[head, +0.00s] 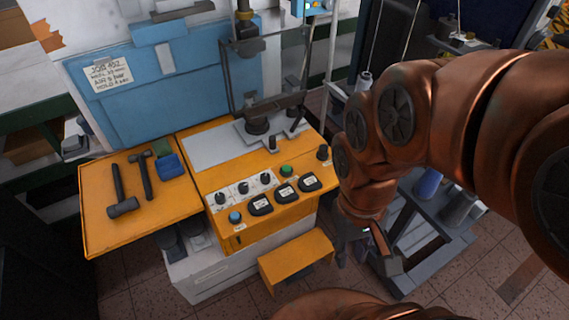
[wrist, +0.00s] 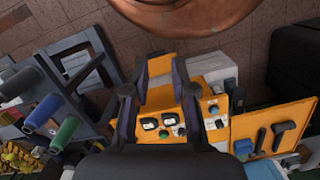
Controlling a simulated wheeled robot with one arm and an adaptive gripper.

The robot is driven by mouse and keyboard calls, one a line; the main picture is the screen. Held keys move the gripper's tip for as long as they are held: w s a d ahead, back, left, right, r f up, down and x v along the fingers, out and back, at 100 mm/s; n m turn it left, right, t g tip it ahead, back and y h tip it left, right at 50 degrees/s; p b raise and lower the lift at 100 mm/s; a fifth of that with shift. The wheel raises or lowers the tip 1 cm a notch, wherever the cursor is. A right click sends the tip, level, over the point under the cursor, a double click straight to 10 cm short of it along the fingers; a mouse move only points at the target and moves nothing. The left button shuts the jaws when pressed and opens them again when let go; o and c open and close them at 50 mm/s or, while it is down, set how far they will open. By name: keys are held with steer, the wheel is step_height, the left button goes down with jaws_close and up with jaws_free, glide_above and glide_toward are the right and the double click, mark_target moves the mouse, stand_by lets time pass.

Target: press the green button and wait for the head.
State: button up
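The green button (head: 286,170) is on the sloped front of the orange machine panel (head: 222,180), behind a row of black-framed gauges. It also shows in the wrist view (wrist: 163,134), between and beyond my fingers. My gripper (head: 368,250) hangs to the right of the panel and in front of it, apart from the button. In the wrist view my gripper (wrist: 160,72) has its two fingers spread with nothing between them. The machine's vertical column carries a dark fitting (head: 245,45) above the grey plate; I cannot tell if it is the head.
A blue button (head: 235,216) and several black knobs sit beside the gauges. Hammers (head: 121,192) lie on the orange side table (head: 95,225) at left. An orange step (head: 296,262) juts out below the panel. A grey rack (head: 432,260) with spools stands at right.

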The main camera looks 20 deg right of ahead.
jaws_close()
stand_by(1.1)
